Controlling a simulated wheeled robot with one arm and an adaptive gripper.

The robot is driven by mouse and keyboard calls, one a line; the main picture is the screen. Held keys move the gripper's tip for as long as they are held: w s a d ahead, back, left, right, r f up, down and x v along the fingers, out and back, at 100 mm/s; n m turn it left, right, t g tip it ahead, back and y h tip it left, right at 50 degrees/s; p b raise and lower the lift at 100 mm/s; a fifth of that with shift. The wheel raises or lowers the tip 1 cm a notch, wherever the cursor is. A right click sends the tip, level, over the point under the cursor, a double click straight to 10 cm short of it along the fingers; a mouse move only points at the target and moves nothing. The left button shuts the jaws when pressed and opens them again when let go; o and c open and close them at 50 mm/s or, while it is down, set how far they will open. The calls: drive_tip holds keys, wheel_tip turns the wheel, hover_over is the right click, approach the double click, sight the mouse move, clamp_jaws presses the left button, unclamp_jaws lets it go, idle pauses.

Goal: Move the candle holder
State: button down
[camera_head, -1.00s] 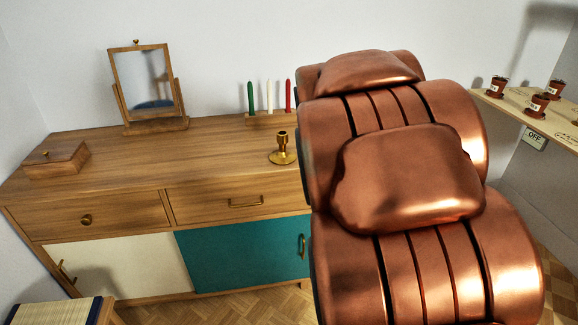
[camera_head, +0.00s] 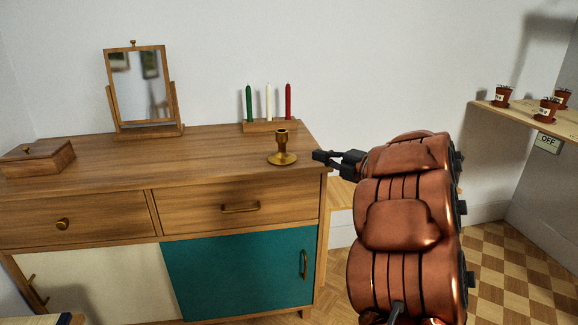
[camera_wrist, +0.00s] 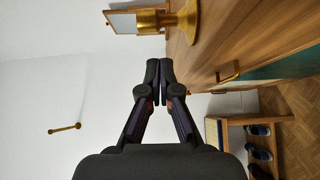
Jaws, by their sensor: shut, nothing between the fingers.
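The brass candle holder (camera_head: 282,150) stands upright on the right part of the wooden sideboard top (camera_head: 220,158), near its front edge. My gripper (camera_head: 318,156) is just right of the holder, at the sideboard's right end, pointing left, with a gap between them. In the wrist view my gripper's fingertips (camera_wrist: 159,62) are together with nothing between them. The candle holder (camera_wrist: 180,18) shows beyond and above the fingertips there, lying sideways in the picture because the camera is rolled.
A block with green, white and red candles (camera_head: 270,127) stands behind the holder. A framed mirror (camera_head: 140,90) and a wooden box (camera_head: 38,157) stand further left. A shelf with small pots (camera_head: 520,118) is at the right. The sideboard top between mirror and holder is clear.

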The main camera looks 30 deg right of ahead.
sight(286, 154)
drive_tip(key=w+a+b, duration=0.1)
drive_tip(key=w, duration=0.2)
drive_tip(key=w+a+f+n+y, duration=0.1)
drive_tip(key=w, duration=0.2)
drive_tip(key=w+a+f+y+b, duration=0.1)
drive_tip(key=w+a, duration=0.1)
drive_tip(key=w, duration=0.1)
drive_tip(key=shift+w+f+b, duration=0.1)
drive_tip(key=shift+w+b, duration=0.15)
drive_tip(key=shift+b, duration=0.1)
drive_tip(key=shift+w+d, duration=0.3)
drive_tip(key=shift+w, duration=0.4)
drive_tip(key=shift+w+d+p, duration=0.3)
drive_tip(key=shift+w+p, duration=0.1)
drive_tip(key=shift+w, duration=0.4)
drive_tip(key=shift+w+d+p, duration=0.35)
drive_tip(key=shift+w+p, duration=0.1)
drive_tip(key=shift+w, duration=0.35)
drive_tip(key=shift+w+d+p, duration=0.3)
drive_tip(key=shift+w+p, duration=0.1)
drive_tip(key=shift+w, duration=0.4)
drive_tip(key=shift+w+d, duration=0.2)
drive_tip(key=shift+w, duration=0.45)
